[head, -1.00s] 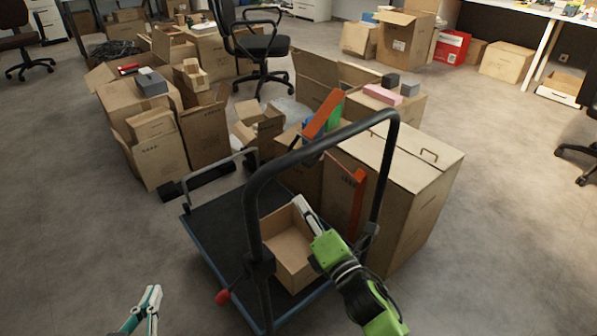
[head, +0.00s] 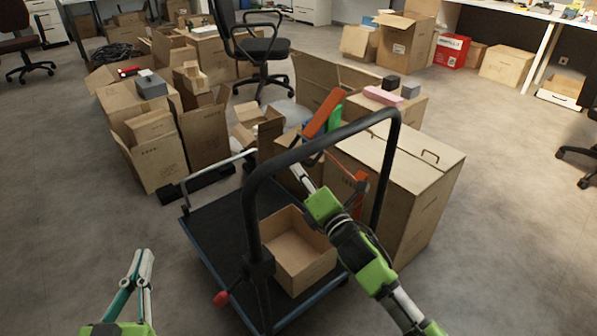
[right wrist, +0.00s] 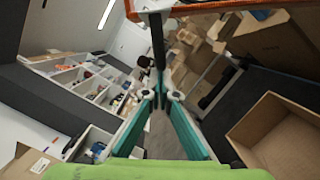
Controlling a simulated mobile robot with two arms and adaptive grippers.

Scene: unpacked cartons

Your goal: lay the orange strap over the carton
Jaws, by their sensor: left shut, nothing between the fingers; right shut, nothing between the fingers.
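An orange length (head: 361,183) also shows lower down, against the near side of a tall closed carton (head: 418,163); whether the two join is hidden. My right gripper (head: 298,172) is shut and empty above the cart, left of the lower orange length and below the upper one. In the right wrist view its fingers (right wrist: 161,98) are together, and an orange edge (right wrist: 205,6) crosses the top. My left gripper (head: 143,262) is shut and empty, left of the cart.
The cart (head: 218,232) carries a small open carton (head: 306,270). Its dark handle frame (head: 250,215) stands close to my right arm. Several open cartons (head: 158,162) crowd the floor behind. A pink block (head: 382,95) lies beyond the tall carton. Floor at left is clear.

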